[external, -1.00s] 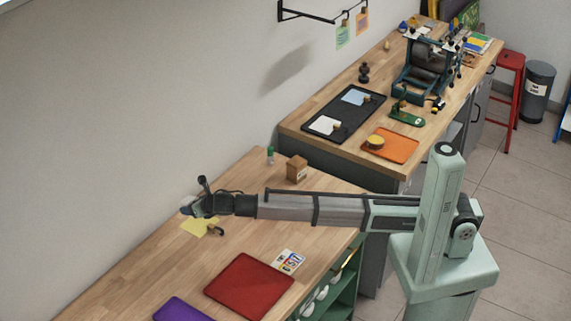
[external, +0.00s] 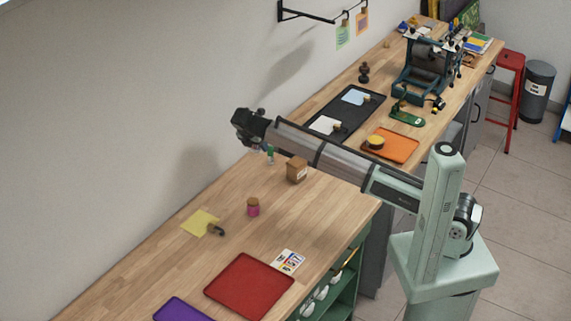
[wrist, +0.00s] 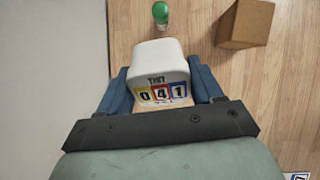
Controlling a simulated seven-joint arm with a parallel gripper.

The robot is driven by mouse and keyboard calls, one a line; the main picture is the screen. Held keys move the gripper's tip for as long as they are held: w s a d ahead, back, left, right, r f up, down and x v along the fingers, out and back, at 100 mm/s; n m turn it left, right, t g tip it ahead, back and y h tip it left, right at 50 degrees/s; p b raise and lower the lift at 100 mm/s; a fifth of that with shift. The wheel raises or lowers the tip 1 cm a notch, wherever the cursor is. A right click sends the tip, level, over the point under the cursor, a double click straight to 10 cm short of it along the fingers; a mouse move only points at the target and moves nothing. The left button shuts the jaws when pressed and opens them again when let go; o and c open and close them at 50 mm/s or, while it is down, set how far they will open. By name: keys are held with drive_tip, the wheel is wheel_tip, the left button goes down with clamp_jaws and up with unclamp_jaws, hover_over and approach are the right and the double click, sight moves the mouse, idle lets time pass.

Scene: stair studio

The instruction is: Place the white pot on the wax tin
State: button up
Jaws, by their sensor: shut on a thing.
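My gripper (wrist: 160,82) is shut on the white pot (wrist: 158,58), with a blue finger on each side of it. The pot has a label with coloured number tiles reading 041. In the external view my gripper (external: 250,126) is raised near the wall, above the far end of the near bench; the pot is not clearly visible there. A short round yellow tin (external: 376,142) sits on the orange tray (external: 400,150) on the far bench, well to the right of my gripper. It may be the wax tin; its label is unreadable.
A green-capped bottle (external: 270,155) and a brown box (external: 297,170) stand below my arm. A pink jar (external: 253,207), yellow sheet (external: 197,221) and red tray (external: 248,286) lie on the near bench. A black tray (external: 345,118) and press (external: 425,70) occupy the far bench.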

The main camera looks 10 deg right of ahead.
drive_tip(key=w+d+m+g, duration=0.3)
drive_tip(key=w+d+m, duration=0.3)
drive_tip(key=d, duration=0.6)
wheel_tip(320, 180, up, 2)
drive_tip(key=r+m+t+y, duration=0.1)
drive_tip(key=m+y, duration=0.4)
drive_tip(key=m, duration=1.3)
hover_over(375, 139)
drive_tip(key=shift+s+d+f, duration=0.1)
drive_tip(key=shift+s+f, duration=0.05)
drive_tip(key=shift+f, duration=1.45)
drive_tip(key=shift+s+d+f, duration=0.1)
drive_tip(key=shift+f, duration=1.5)
drive_tip(key=shift+s+f, duration=0.15)
drive_tip(key=shift+f, duration=1.45)
drive_tip(key=o, duration=1.2)
drive_tip(key=shift+f, duration=0.1)
